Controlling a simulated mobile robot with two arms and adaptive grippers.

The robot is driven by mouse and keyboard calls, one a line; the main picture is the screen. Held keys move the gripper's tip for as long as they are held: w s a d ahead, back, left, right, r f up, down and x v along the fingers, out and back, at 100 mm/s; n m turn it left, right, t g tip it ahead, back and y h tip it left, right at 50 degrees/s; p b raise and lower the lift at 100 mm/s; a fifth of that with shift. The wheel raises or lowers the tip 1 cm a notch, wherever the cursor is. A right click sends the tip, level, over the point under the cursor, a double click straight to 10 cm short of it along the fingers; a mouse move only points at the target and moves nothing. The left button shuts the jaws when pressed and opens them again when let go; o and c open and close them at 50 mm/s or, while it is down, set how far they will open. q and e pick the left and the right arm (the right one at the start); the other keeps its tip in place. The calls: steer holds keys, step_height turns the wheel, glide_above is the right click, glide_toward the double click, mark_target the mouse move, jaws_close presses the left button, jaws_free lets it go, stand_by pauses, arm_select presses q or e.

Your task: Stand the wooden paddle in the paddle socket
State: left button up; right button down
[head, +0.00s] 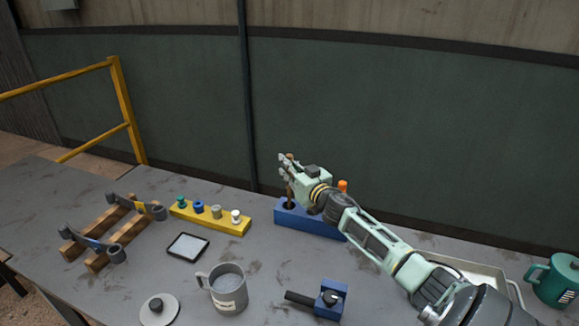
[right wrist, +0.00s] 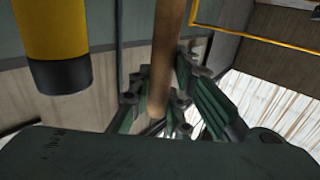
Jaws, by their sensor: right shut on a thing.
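The blue rack (head: 308,221) stands at the back of the table, with a dark round hole at its left end. My right gripper (head: 286,166) is above that end, shut on the brown wooden paddle (head: 290,190). The paddle is roughly upright, with its lower part just over or at the hole; I cannot tell whether it is inside. In the right wrist view the paddle's round shaft (right wrist: 168,55) runs between the fingers (right wrist: 157,100). My arm hides part of the rack. My left gripper is not in view.
An orange-topped tool (head: 342,186) stands behind my right arm. A yellow rack (head: 222,222) with several knobs is left of the blue one.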

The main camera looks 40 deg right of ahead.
steer(key=shift+f, duration=0.1)
stand_by(0.4)
steer(key=shift+f+b, duration=1.05)
steer(key=shift+f, duration=0.15)
steer(key=c, duration=1.6)
jaws_free()
steer(key=shift+o, duration=0.2)
